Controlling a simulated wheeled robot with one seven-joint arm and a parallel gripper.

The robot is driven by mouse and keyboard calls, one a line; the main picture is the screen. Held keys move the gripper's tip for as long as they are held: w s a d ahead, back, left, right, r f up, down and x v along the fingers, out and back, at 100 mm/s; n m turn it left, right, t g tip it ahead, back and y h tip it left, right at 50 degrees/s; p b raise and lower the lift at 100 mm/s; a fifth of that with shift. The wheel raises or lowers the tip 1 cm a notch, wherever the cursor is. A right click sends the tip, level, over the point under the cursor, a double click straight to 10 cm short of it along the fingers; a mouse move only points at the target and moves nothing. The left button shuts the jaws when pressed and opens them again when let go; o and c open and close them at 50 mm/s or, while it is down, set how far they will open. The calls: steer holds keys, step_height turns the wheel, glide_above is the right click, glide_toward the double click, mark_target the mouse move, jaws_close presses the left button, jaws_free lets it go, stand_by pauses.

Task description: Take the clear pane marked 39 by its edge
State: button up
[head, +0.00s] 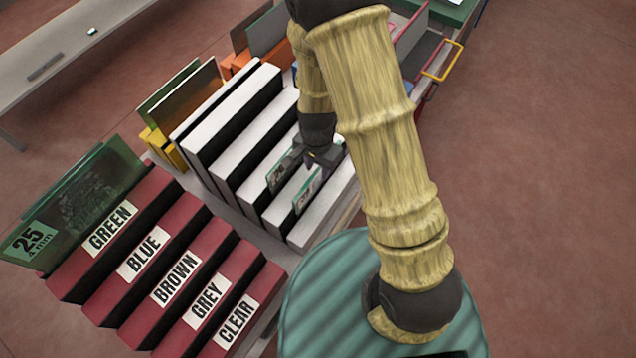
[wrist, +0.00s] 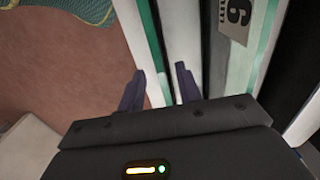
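My gripper (head: 318,158) is over the white slotted rack (head: 262,190) in the head view. In the wrist view my gripper (wrist: 161,72) is open, and a thin green pane edge (wrist: 155,52) runs between its two fingers, apart from them as far as I can tell. This fits the nearer clear pane (head: 306,192) in the head view. A second pane (head: 283,172) stands in a neighbouring slot. In the wrist view a pane (wrist: 262,45) to the right of the fingers bears a label (wrist: 237,18) with one digit readable, a 6 or 9. I cannot read 39 on any pane.
A red rack (head: 185,272) with slots named GREEN, BLUE, BROWN, GREY and CLEAR stands at front left. A green pane marked 25 (head: 75,205) stands in it. Yellow (head: 165,148) and orange (head: 232,62) racks stand behind. Floor to the right is clear.

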mark_target(318, 184)
steer(key=shift+w+d+f+p, duration=0.15)
steer(key=shift+f+p, duration=0.3)
steer(key=shift+f, duration=2.05)
jaws_close()
